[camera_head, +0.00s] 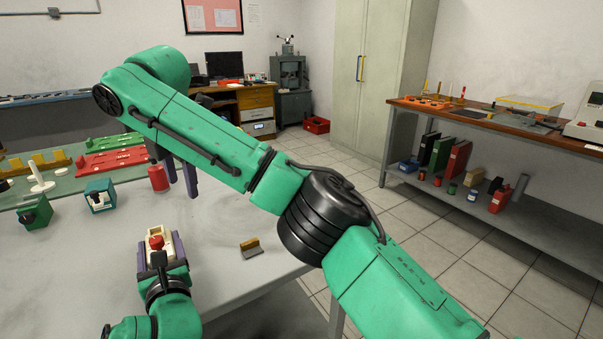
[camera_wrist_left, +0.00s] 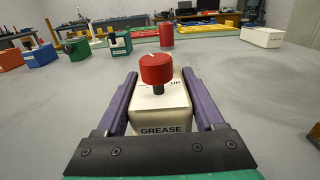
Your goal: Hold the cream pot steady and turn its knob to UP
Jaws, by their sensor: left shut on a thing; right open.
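The cream pot (camera_head: 161,259) stands upright on the grey table, between the purple fingers of my left gripper (camera_head: 159,243), which is shut on it. In the left wrist view the cream pot (camera_wrist_left: 160,112) shows the word GREASE on its near side. Its red knob (camera_head: 156,243) sits on top; the knob (camera_wrist_left: 157,68) has a pale mark on its top. My right gripper (camera_head: 182,186) is open and empty, pointing down beyond the pot and apart from the knob.
A red cylinder (camera_head: 158,178) stands beside my right gripper. A teal block (camera_head: 100,195) and a green block (camera_head: 35,213) are at the left. A small yellow and grey block (camera_head: 250,244) lies near the table's right edge. Table between pot and that block is clear.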

